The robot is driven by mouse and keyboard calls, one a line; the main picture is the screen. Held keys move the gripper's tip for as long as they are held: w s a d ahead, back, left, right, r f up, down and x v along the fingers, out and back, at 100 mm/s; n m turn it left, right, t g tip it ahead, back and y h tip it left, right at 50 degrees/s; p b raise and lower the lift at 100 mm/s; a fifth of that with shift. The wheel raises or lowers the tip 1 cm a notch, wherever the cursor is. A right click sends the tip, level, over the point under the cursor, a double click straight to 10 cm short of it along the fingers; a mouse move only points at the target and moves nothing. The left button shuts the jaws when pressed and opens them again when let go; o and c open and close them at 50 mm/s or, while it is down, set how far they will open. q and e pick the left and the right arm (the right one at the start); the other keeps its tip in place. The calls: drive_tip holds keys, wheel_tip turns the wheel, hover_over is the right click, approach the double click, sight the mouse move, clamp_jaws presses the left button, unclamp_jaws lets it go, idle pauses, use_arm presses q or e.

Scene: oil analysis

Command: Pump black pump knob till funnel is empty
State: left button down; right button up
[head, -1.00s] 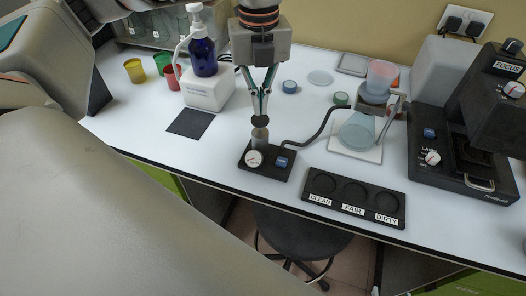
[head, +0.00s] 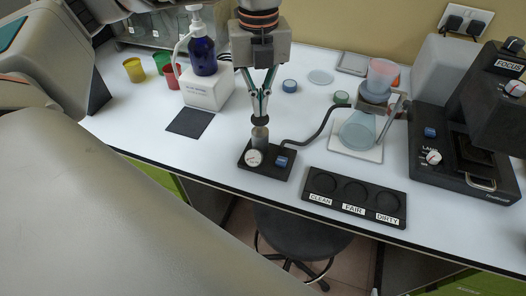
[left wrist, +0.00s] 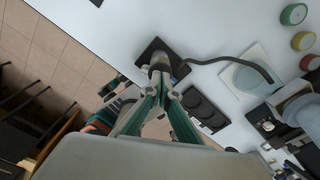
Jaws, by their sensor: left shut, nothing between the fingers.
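The black pump knob (head: 260,121) sits on top of the grey pump cylinder (head: 260,136), which stands on a black base with a dial and a blue switch. My left gripper (head: 260,113) points down with its fingers shut and empty, its tips right at the top of the knob. In the left wrist view the fingertips (left wrist: 160,72) cover much of the pump. The funnel (head: 382,76) is a clear cup with a pinkish tint, above the conical flask (head: 358,132). I cannot tell how much liquid is in it. My right gripper is not in view.
A black hose (head: 318,130) runs from the pump towards the flask. A black tray (head: 354,192) labelled CLEAN, FAIR, DIRTY lies at the front edge. A blue dispenser bottle (head: 203,55) stands on a white box behind left; a microscope (head: 465,150) stands at right.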

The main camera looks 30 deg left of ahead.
use_arm(q)
drive_tip(key=shift+f+b, duration=1.05)
drive_tip(key=shift+f, duration=0.75)
drive_tip(key=shift+r, duration=0.2)
drive_tip(key=shift+r+p, duration=1.5)
drive_tip(key=shift+r, duration=0.5)
drive_tip(key=shift+f, duration=0.2)
